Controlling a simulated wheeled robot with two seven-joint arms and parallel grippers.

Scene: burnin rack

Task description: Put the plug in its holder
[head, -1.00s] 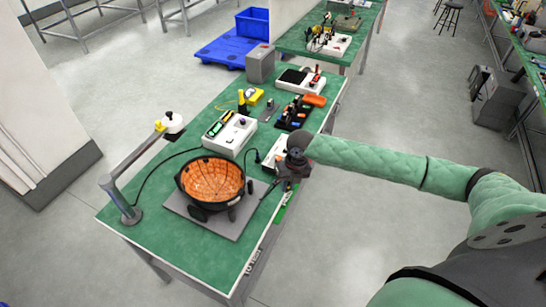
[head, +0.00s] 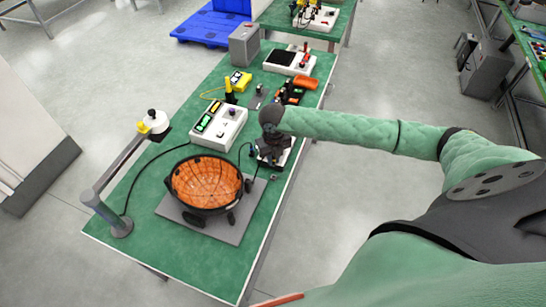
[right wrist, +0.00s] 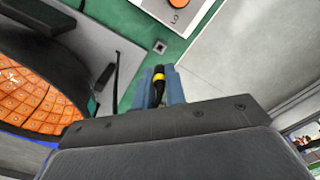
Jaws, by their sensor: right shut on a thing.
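My right gripper (head: 270,158) is over the right side of the table, right of the orange-lined bowl. In the right wrist view its blue fingers (right wrist: 167,88) are shut on the plug (right wrist: 158,82), a slim black piece with a yellow band. The plug is mostly hidden by the gripper in the head view. A small grey square block with a dark opening (right wrist: 160,46) sits on the green table beyond the fingertips, apart from the plug. It may be the holder, but I cannot tell for sure. My left gripper is out of view.
The black bowl (head: 207,208) with orange lining stands on a grey plate (head: 237,232) close by. The front table corner is clear.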

